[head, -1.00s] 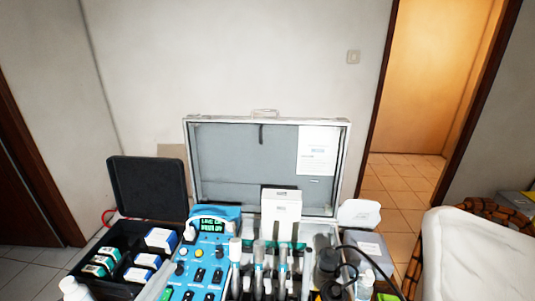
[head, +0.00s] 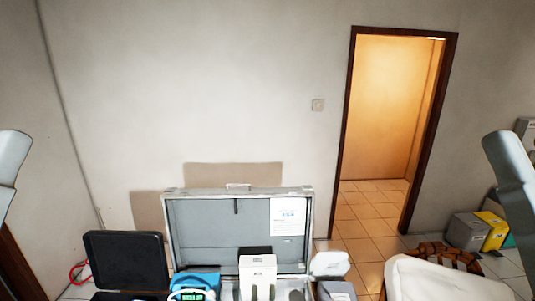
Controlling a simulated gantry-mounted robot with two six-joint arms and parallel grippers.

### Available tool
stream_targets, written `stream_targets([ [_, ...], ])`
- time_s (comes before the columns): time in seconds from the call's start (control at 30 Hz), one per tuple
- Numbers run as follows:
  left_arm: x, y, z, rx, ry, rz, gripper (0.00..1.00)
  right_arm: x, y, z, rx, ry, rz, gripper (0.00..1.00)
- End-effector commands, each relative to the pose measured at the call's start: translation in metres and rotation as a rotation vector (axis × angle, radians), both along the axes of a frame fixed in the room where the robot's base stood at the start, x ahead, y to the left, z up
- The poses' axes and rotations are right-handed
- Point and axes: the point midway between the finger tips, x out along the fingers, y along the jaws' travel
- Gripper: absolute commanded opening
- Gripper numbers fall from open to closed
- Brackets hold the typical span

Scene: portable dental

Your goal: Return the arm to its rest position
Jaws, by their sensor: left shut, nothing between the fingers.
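A pale, rounded part of my left arm (head: 10,165) stands upright at the left edge of the head view, clear of everything around it. My left gripper is shut and empty, though its fingertips cannot be made out clearly. A similar pale part of my right arm (head: 512,175) stands at the right edge, in front of the far right wall. My right gripper is outside the view.
An open silver case (head: 308,230) stands at the bottom centre, with a white box (head: 258,270) and a blue device (head: 195,281) before its lid. An open black box lid (head: 126,260) is to its left. A white cushioned surface (head: 440,280) is at lower right.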

Motion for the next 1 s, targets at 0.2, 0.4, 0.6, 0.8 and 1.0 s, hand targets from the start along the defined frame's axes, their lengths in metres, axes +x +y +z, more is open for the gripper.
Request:
stream_targets([
  [0.2,0.0,0.0,0.127,0.001,0.001,0.001,0.0,0.0,0.0,0.127,0.0,0.0,0.0,0.46],
  [0.4,0.001,0.0,0.158,0.001,0.002,0.001,0.0,0.0,0.0,0.159,0.0,0.0,0.0,0.46],
  [0.6,0.001,0.0,0.155,0.001,0.002,0.001,0.0,0.0,0.0,0.155,0.0,0.001,0.0,0.46],
  [0.8,0.001,0.0,0.155,0.001,0.001,0.001,0.0,0.0,0.0,0.155,0.0,0.001,0.0,0.46],
  [1.0,0.001,0.0,0.155,0.001,0.001,0.001,0.0,0.0,0.0,0.155,0.0,0.001,0.0,0.46],
])
